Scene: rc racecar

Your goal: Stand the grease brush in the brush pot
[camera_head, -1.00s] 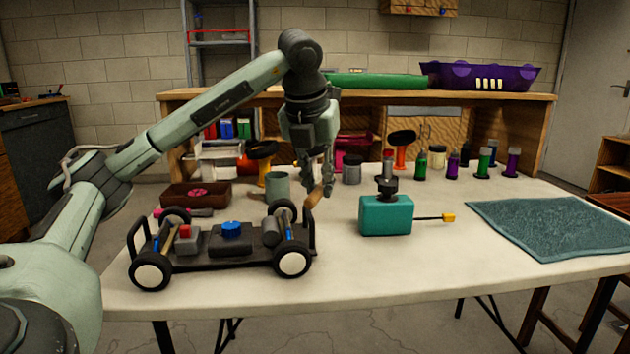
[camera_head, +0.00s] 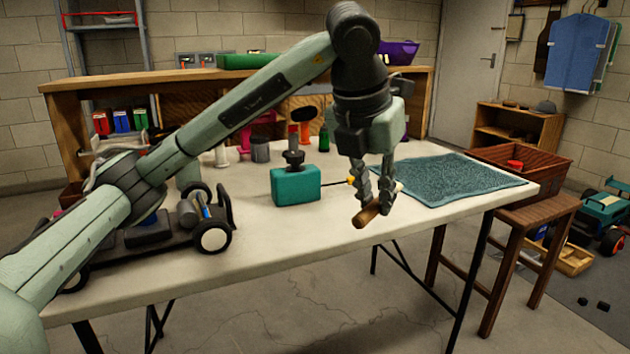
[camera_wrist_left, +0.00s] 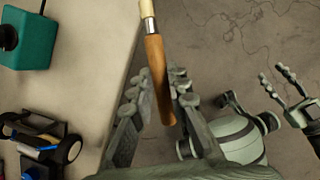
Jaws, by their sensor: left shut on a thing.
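My left gripper (camera_head: 376,198) is shut on the grease brush (camera_head: 370,214) and holds it in the air near the table's front edge. The brush has a brown wooden handle; its pale end points up and right in the head view, so it is tilted. In the left wrist view the brush (camera_wrist_left: 158,80) lies between the fingers, with a metal band below its pale end. The grey-green brush pot (camera_head: 188,172) stands at the left of the table, partly hidden by my left arm. My right gripper (camera_wrist_left: 285,85) shows at the right of the left wrist view, its fingers apart and empty.
A teal can (camera_head: 296,186) with a black knob and a thin rod stands mid-table. The RC car chassis (camera_head: 150,232) is at the left, partly behind my arm. A teal mat (camera_head: 450,178) covers the right end. A wooden crate (camera_head: 520,168) sits on a stool further right.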

